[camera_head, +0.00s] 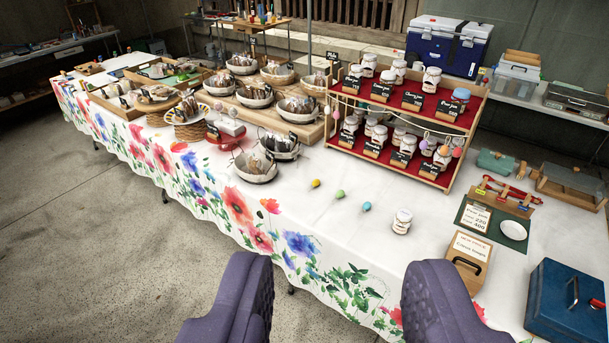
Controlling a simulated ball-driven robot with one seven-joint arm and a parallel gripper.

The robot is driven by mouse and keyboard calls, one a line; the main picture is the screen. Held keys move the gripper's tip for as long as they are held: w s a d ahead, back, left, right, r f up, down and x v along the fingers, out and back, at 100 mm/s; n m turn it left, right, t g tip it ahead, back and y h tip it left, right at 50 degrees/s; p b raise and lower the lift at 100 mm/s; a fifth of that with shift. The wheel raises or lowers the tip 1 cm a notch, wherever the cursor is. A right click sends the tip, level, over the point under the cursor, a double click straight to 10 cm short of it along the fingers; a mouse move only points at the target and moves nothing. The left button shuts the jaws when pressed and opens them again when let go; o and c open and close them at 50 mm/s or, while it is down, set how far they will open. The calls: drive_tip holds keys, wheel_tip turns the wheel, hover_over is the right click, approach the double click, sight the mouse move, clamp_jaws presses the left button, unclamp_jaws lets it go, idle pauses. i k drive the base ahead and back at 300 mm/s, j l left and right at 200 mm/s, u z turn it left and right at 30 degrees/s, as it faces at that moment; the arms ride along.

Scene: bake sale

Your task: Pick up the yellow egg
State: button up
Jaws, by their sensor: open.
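The yellow egg (315,183) is small and lies on the white tablecloth in the middle of the table, in front of the wooden jar rack. A green egg (339,194) lies just right of it, and a blue egg (366,206) lies farther right. The three form a slanting row with gaps between them. My gripper (335,300) shows at the bottom of the view as two purple padded fingers set wide apart. It is open and empty, and appears short of the eggs, toward the table's front edge.
A jar (402,221) stands right of the eggs. The jar rack (400,105) stands behind them, with egg-like ornaments hanging on its front. A basket with packets (254,178) stands to the left. A wooden box (469,262) and a blue cash box (566,305) are at right. Cloth around the eggs is clear.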

sight(316, 181)
drive_tip(key=j, duration=0.25)
drive_tip(key=i+j+z, duration=0.1)
drive_tip(key=i+z, duration=0.1)
drive_tip(key=i, duration=0.6)
drive_tip(key=i+j, duration=0.1)
drive_tip(key=i, duration=0.65)
drive_tip(key=i+z, duration=0.15)
drive_tip(key=i, duration=0.55)
drive_tip(key=i+j, duration=0.2)
drive_tip(key=i, duration=0.5)
drive_tip(key=z, duration=0.05)
